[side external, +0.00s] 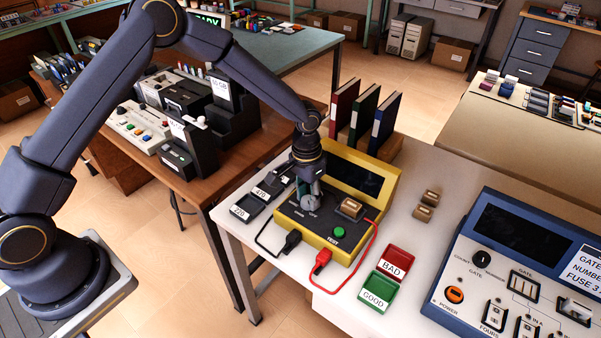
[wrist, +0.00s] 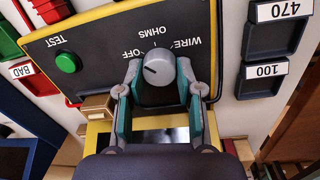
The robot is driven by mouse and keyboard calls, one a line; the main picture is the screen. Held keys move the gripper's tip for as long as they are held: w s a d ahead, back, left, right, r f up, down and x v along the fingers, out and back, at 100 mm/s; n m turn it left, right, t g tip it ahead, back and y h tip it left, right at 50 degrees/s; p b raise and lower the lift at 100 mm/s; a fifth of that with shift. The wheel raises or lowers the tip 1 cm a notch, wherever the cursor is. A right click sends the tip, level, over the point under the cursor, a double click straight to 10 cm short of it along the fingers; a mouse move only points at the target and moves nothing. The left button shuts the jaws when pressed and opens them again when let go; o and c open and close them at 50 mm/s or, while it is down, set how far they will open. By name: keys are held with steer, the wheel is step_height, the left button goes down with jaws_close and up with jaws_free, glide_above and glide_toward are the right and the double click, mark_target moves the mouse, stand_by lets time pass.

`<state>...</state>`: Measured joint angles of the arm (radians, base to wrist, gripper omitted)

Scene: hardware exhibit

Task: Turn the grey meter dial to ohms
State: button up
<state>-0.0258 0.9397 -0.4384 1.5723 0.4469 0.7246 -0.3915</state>
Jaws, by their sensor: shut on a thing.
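The yellow-cased meter (side external: 384,203) stands on the white table, with a black panel (wrist: 95,45) and a dark display. Its grey dial (wrist: 161,72) sits between the two fingers of my gripper (wrist: 160,66), which is shut on it from above. The dial's dark pointer line aims left and slightly up in the wrist view, toward the side of the OFF label. The OHMS label (wrist: 147,33) and the WIRE label (wrist: 183,43) read upside down above the dial. In the side view my gripper (side external: 308,190) hides much of the dial.
A green test button (side external: 339,232) and a small tan block (side external: 350,208) are on the meter. Red and black leads run from its front. BAD (side external: 395,262) and GOOD (side external: 377,291) trays stand in front, labelled trays (side external: 252,203) at left, books behind, a blue tester (side external: 462,262) at right.

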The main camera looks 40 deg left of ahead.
steer(key=shift+c, duration=1)
steer(key=shift+m, duration=0.3)
steer(key=m, duration=0.4)
steer(key=shift+m, duration=2)
steer(key=o, duration=1.2)
steer(key=shift+c, duration=0.2)
steer(key=shift+d, duration=0.1)
